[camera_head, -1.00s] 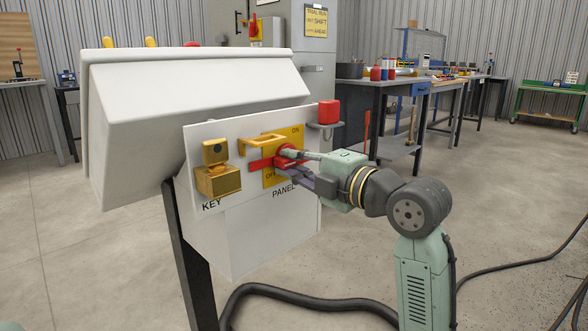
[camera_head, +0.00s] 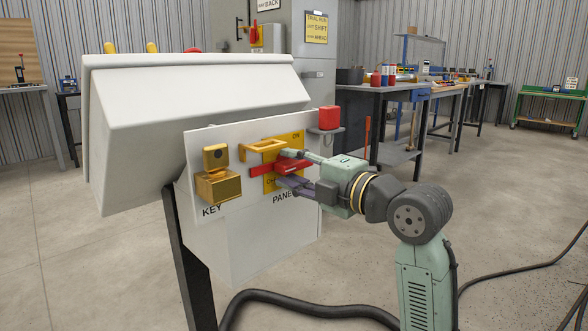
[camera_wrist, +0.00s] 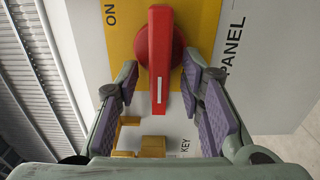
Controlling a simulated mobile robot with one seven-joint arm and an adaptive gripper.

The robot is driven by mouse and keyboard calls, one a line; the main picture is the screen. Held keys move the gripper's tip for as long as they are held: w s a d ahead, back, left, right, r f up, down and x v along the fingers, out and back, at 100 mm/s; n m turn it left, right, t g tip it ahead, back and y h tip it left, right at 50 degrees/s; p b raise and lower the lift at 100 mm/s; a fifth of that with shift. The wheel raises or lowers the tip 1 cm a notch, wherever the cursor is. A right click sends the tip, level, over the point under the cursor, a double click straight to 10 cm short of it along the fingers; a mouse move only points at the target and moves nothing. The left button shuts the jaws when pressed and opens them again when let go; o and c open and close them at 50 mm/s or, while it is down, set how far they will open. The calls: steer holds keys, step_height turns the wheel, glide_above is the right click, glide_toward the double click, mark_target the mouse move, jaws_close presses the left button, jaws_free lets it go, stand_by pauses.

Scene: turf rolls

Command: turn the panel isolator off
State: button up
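The panel isolator is a red bar handle (camera_head: 292,167) on a round red hub, over a yellow plate (camera_head: 298,139) marked ON at the top; the lower lettering is partly covered. The handle lies roughly level in the head view, its long end to the left, between the two markings. In the wrist view the handle (camera_wrist: 159,60) stands lengthwise between my fingers. My gripper (camera_head: 286,168) is open, one finger above the handle and one below. Gaps show on both sides of the bar in the wrist view.
A gold bracket (camera_head: 264,146) sticks out beside the plate, close to the upper finger. A gold lock block (camera_head: 218,184) marked KEY is at the left. A red block (camera_head: 329,118) sits on a small grey holder at the panel's upper right corner. A dark cable (camera_head: 310,304) lies on the floor.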

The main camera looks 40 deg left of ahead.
steer(key=s+d, duration=0.1)
steer(key=d, duration=1.1)
